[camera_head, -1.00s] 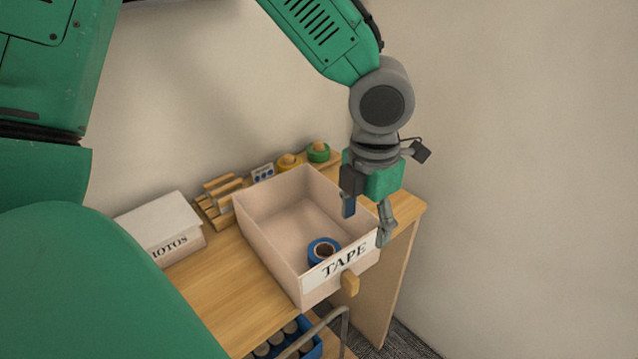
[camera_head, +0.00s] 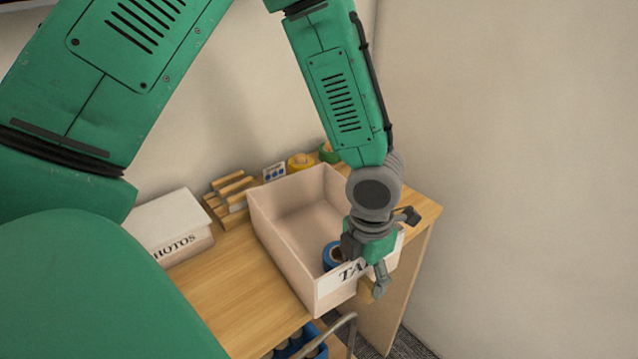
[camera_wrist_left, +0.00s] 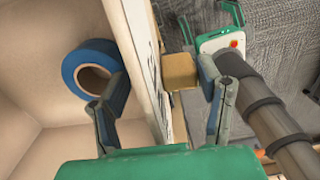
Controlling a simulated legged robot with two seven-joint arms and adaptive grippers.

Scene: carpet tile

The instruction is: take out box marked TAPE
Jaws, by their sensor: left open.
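The box marked TAPE (camera_head: 283,240) is a pale open-topped box on the wooden desk, with its label (camera_head: 338,278) partly hidden by my left gripper. A wooden knob (camera_head: 369,291) sticks out of its front wall. A blue tape roll (camera_head: 331,257) lies inside; it also shows in the left wrist view (camera_wrist_left: 72,80). My left gripper (camera_head: 367,275) is open at the box's front. In the left wrist view its fingers (camera_wrist_left: 162,85) straddle the front wall and knob (camera_wrist_left: 180,71), one on the inner side, one beyond the knob. My right gripper is not in view.
A white box marked PHOTOS (camera_head: 170,226) and a wooden rack (camera_head: 228,193) stand to the left. Yellow (camera_head: 300,162) and green rolls (camera_head: 328,152) are behind. A blue bin (camera_head: 312,345) sits below the desk (camera_head: 235,285). The wall is close behind and right.

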